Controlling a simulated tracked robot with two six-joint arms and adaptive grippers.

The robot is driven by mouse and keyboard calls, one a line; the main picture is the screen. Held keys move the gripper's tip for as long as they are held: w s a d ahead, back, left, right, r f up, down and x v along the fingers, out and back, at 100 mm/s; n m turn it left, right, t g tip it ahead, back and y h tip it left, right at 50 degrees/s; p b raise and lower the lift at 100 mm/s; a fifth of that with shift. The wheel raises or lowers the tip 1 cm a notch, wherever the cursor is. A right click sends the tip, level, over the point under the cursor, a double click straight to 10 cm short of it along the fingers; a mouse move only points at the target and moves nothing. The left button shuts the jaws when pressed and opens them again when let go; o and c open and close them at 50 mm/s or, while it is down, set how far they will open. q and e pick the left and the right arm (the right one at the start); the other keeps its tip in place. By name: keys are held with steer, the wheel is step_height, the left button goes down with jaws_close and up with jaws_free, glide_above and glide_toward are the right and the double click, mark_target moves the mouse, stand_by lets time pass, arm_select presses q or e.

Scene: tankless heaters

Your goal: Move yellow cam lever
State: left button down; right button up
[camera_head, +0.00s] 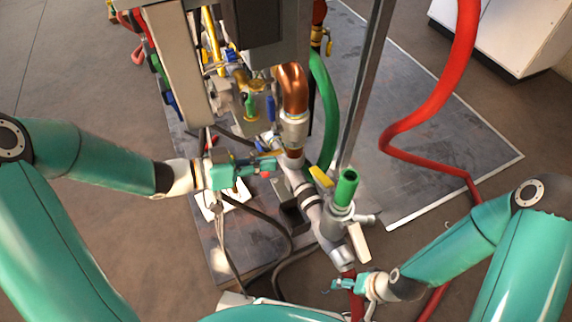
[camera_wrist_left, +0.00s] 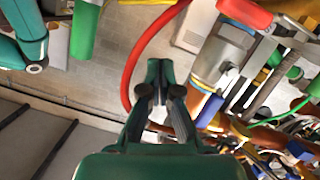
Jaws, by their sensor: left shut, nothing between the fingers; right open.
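A yellow lever (camera_head: 321,177) sits on the grey pipe fitting beside an upright green-ended coupling (camera_head: 345,188) in the head view. A second small yellow lever (camera_head: 270,153) lies close to the tip of my left gripper; I cannot tell whether they touch. My left gripper (camera_head: 268,164) is shut and empty beside the grey pipe. In the left wrist view its fingers (camera_wrist_left: 160,70) are together with nothing between them. My right gripper (camera_head: 342,285) is open, low at the right, near the red hose under the fitting.
A copper elbow (camera_head: 292,88) joins the pipe above. A metal post (camera_head: 366,85) stands behind the fitting. A red hose (camera_head: 435,105) curves at the right, and a green hose (camera_head: 327,110) runs behind the pipe. A white cabinet (camera_head: 500,32) stands at the back right.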

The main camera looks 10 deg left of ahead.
mark_target(322, 183)
arm_select(q)
steer(key=w+d+f+b, duration=0.4)
steer(key=d+f+b, duration=0.1)
steer(key=d, duration=0.4)
steer(key=shift+w+d+b, duration=0.15)
steer(key=shift+d+b, duration=0.1)
steer(key=shift+b, duration=0.45)
arm_select(e)
step_height(322, 183, down, 6)
steer(key=shift+r, duration=0.1)
arm_select(q)
steer(key=shift+w+a+f, duration=0.1)
steer(key=shift+w+f, duration=0.05)
steer(key=shift+f, duration=0.45)
arm_select(e)
steer(key=shift+r, duration=0.2)
